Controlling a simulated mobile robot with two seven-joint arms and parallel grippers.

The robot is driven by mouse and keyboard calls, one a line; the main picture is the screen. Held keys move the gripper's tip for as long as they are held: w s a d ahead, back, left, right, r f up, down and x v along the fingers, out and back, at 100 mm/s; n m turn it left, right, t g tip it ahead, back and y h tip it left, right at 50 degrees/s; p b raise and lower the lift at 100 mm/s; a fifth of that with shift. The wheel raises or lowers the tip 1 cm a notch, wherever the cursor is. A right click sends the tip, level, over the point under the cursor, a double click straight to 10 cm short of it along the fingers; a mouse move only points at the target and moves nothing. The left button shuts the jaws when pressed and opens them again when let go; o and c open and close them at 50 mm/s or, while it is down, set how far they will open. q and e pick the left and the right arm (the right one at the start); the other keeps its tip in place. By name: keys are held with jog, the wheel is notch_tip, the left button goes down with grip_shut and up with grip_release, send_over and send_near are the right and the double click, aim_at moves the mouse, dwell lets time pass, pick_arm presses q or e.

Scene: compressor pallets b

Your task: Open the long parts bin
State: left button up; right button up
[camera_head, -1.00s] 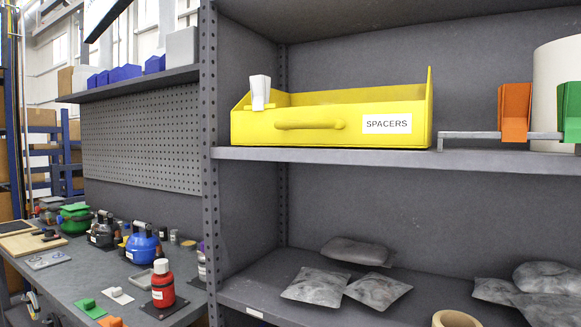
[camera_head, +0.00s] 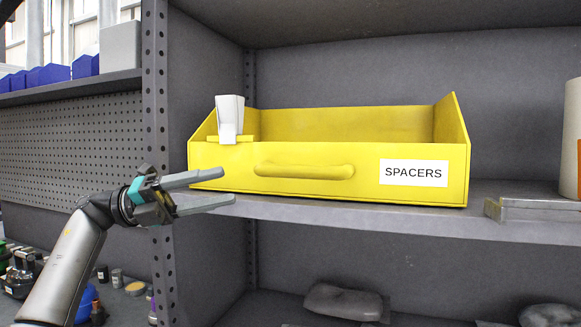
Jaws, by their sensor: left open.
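The long yellow parts bin (camera_head: 222,176) sits on the upper shelf, with a white SPACERS label (camera_head: 413,172) on its front right. Its front handle (camera_head: 304,171) is a horizontal yellow bar left of the label. A white clip-like piece (camera_head: 229,116) stands at the bin's left end. My left gripper (camera_head: 229,187) is in front of the bin's lower left corner, left of the handle. Its two fingers are apart, point right, and hold nothing. Whether a finger touches the bin, I cannot tell. My right gripper is not in view.
The shelf edge (camera_head: 340,213) runs below the bin. A steel post (camera_head: 155,130) stands just left of it, behind my left arm. A metal rail (camera_head: 530,209) and a pale cylinder (camera_head: 571,135) are at the right. A grey bag (camera_head: 343,301) lies on the lower shelf.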

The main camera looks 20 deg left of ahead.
aim_at(297, 171)
pick_arm(q)
jog(key=p+x, duration=0.2)
jog(key=x, duration=1.1)
jog(key=shift+w+d, duration=0.15)
jog(key=shift+d, duration=0.3)
jog(key=c, duration=0.6)
grip_shut()
